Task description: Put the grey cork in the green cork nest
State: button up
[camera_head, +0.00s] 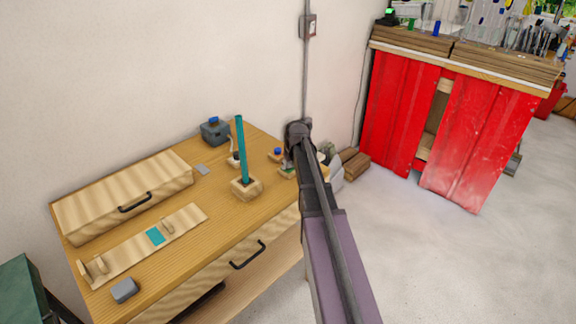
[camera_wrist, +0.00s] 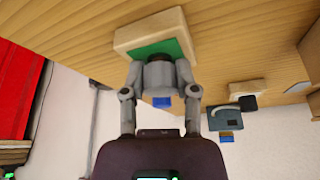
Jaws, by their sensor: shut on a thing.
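My gripper (camera_wrist: 158,70) is shut on the grey cork (camera_wrist: 158,77), which sits between the two fingertips in the wrist view. The green cork nest (camera_wrist: 150,37) is a pale wooden block with a green face, right beyond the fingertips. The cork overlaps the green face in this view, and I cannot tell whether it touches the nest or is in it. In the head view my gripper (camera_head: 288,163) is low over the table's right back edge. The nest is mostly hidden there by my arm and gripper.
On the wooden table (camera_head: 215,228) a teal rod (camera_head: 240,148) stands upright in a wooden block (camera_head: 246,190) left of my gripper. A dark grey box with a blue top (camera_head: 214,131) is behind. Red cabinets (camera_head: 400,110) stand right.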

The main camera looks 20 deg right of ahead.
jog(key=shift+f, duration=0.2)
jog(key=shift+r+p, duration=0.75)
jog(key=shift+r, duration=0.1)
jog(key=shift+f+b, duration=0.85)
dwell(1.4)
jog(key=shift+r+p, duration=0.85)
jog(key=shift+f+b, duration=0.8)
dwell(1.4)
jog(key=o, duration=0.5)
jog(key=shift+r, duration=0.2)
jog(key=shift+p+v, duration=5.1)
jog(key=shift+v, duration=0.25)
